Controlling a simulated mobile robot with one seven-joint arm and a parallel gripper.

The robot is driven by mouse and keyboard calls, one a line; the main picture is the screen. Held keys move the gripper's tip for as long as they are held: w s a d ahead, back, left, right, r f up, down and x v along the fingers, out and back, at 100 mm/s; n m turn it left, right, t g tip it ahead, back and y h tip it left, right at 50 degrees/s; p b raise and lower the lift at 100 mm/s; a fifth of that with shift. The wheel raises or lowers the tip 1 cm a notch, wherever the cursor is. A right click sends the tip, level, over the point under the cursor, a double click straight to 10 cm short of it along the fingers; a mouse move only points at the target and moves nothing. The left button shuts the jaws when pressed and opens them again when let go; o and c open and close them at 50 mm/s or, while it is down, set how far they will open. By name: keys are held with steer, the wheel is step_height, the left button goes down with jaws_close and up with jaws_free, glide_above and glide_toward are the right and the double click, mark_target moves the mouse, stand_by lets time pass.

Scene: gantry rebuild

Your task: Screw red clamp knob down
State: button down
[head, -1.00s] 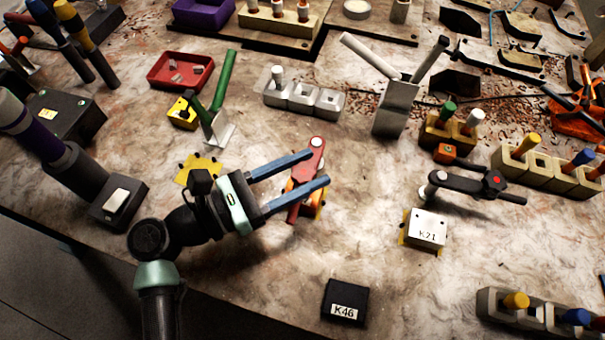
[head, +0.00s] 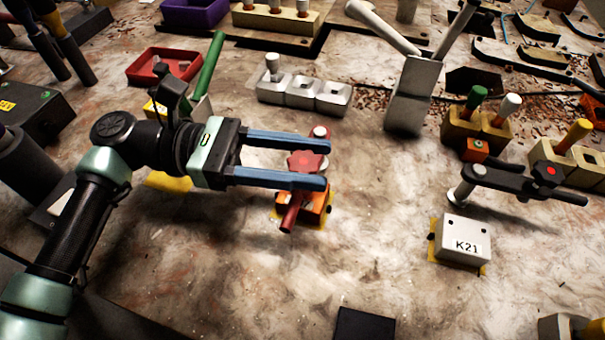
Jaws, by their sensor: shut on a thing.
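The red clamp knob (head: 305,163) is a lobed red knob on top of a red clamp arm (head: 291,218). The clamp arm runs from a rounded far end down to a near end, over an orange block (head: 317,206) on a yellow patch. My gripper (head: 326,165) comes in from the left with two long blue fingers, one on the far side and one on the near side of the knob. It is shut on the knob. The fingers hide parts of the clamp arm, and the knob's screw thread is not visible.
A second, black clamp (head: 515,182) with a red dot stands right, behind a white K21 block (head: 462,240). A grey post with two levers (head: 412,95), a white socket block (head: 303,92) and a red tray (head: 150,67) stand behind. The bench front of the clamp is largely clear.

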steer(key=shift+w+r+m+g+b, duration=0.1)
steer(key=shift+r+m+g+b, duration=0.1)
steer(key=shift+m+g+b, duration=0.5)
steer(key=shift+c, duration=2.3)
jaws_free()
steer(key=shift+f, duration=0.1)
steer(key=shift+p+v, duration=0.35)
steer(key=shift+v, duration=3.4)
